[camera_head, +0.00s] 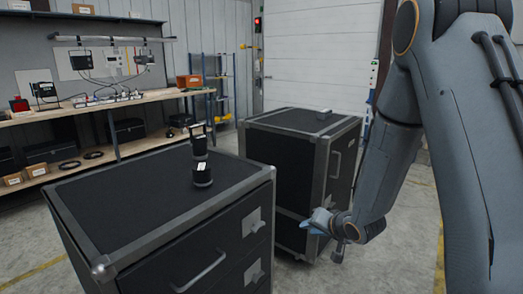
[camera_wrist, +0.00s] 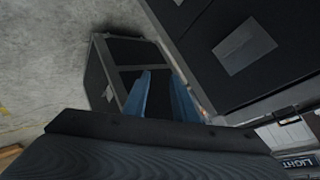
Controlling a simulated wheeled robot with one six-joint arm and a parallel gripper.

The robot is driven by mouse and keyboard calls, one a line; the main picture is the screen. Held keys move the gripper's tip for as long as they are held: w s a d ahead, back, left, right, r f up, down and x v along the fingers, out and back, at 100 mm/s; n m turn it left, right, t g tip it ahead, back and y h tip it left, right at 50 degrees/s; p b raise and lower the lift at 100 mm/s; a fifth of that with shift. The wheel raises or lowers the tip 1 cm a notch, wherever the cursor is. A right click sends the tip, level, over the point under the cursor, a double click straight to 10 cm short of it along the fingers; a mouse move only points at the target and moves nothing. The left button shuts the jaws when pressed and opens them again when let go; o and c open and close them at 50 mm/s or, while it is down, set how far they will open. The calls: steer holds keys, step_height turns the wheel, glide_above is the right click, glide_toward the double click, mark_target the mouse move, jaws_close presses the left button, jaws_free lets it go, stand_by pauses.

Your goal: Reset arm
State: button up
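My gripper (camera_head: 322,222) is low in the head view, in front of the rear black case's near corner, at the end of my bent arm. In the wrist view its two blue fingers (camera_wrist: 162,75) stand apart with a gap between them, and nothing shows between the tips but the background. A black case with metal edges (camera_head: 120,195) stands at the front left. A black upright object with a handle loop and white labels (camera_head: 201,165) stands on its lid. The rear black case (camera_head: 290,121) has a small light item (camera_head: 323,114) on top.
A workbench (camera_head: 110,103) with tools and cables runs along the left wall, bins beneath. A blue-framed rack (camera_head: 218,85) and a white roller door (camera_head: 315,50) are behind. Floor is open at right.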

steer(key=s+d+r+n+g+h, duration=0.1)
steer(key=s+d+r+g+h, duration=0.15)
steer(key=s, duration=0.35)
steer(key=s+d+r+n+g+h, duration=0.1)
steer(key=s+d+r+g+h, duration=0.15)
steer(key=s, duration=0.45)
steer(key=s+a+r+n+g, duration=0.1)
steer(key=s+g, duration=0.1)
steer(key=s, duration=0.6)
steer(key=s+a+r+n+g+y, duration=0.1)
steer(key=s+r+g, duration=0.1)
steer(key=s, duration=0.7)
